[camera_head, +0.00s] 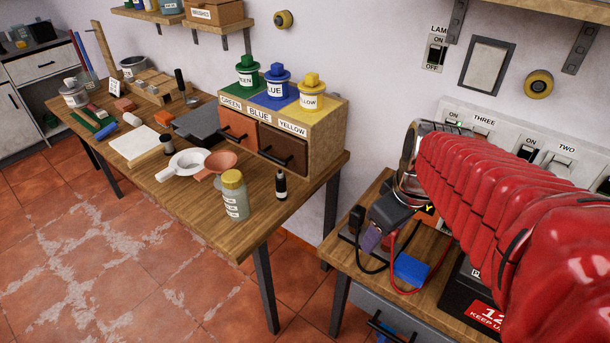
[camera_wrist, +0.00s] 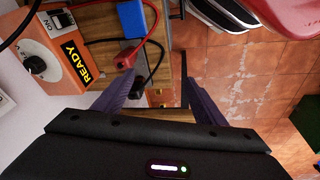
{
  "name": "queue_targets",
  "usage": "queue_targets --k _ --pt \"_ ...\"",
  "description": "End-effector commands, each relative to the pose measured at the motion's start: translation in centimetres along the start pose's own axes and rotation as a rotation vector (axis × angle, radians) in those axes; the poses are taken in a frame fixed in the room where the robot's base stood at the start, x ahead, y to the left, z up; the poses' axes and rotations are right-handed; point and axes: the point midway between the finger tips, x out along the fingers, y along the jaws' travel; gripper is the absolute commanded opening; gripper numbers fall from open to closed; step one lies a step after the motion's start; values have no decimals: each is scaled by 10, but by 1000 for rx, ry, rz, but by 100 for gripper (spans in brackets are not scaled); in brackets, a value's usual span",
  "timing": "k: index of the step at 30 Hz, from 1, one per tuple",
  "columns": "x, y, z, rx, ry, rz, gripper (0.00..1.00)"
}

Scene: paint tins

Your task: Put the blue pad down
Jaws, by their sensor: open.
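The blue pad (camera_head: 411,269) lies flat on the right-hand wooden bench, beside a red cable. In the wrist view the blue pad (camera_wrist: 130,18) shows at the top, beyond the fingertips and left of the gap between them. My gripper (camera_head: 372,240) is above the left part of that bench, to the left of the pad and apart from it. In the wrist view my gripper (camera_wrist: 160,85) has its purple fingers spread wide, with nothing held between them. Only one finger shows clearly in the head view.
An orange box (camera_wrist: 50,50) marked READY, with a knob, stands near the fingers. A red plug (camera_wrist: 125,57) and a black plug (camera_wrist: 137,88) lie close by with their cables. A black battery box (camera_head: 475,290) stands right of the pad. The cluttered left bench (camera_head: 285,215) is separate.

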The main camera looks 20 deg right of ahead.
Motion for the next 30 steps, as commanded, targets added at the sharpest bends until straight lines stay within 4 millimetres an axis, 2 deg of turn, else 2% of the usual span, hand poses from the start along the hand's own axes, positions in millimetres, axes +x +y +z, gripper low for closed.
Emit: queue_targets --k 1,9,15,20,30 --pt "-7 -14 -5 17 20 13 65" --pt "-36 -75 -19 197 135 45 65" --pt "-51 -111 -19 317 220 32 65" --pt "-55 -121 -18 364 245 22 65" --pt "-55 -121 -18 370 245 21 65"
